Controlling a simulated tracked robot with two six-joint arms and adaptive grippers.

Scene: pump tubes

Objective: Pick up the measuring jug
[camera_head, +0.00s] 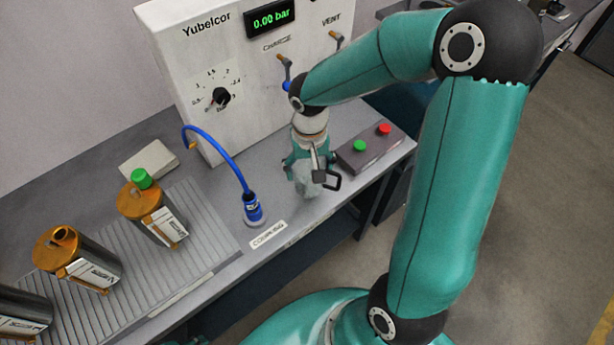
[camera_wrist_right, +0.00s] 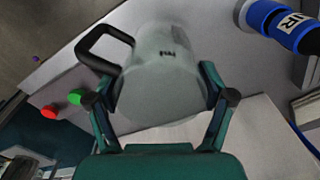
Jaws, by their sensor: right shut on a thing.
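The measuring jug (camera_head: 307,183) is a pale, translucent vessel with a dark handle. It stands at the front of the bench, right of the blue coupling. My right gripper (camera_head: 304,166) comes down on it from above and is shut on it. In the right wrist view the jug (camera_wrist_right: 163,75) sits between the two fingers of the gripper (camera_wrist_right: 162,98), with its black handle to the left. I cannot tell whether the jug's base touches the bench. My left gripper is not in view.
A blue hose ends in a blue coupling (camera_head: 252,208) left of the jug. A button box (camera_head: 370,150) with green and red buttons stands to the right. The white Yubelcor panel (camera_head: 235,75) rises behind. Several orange-capped canisters (camera_head: 152,213) stand on the ribbed tray at left.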

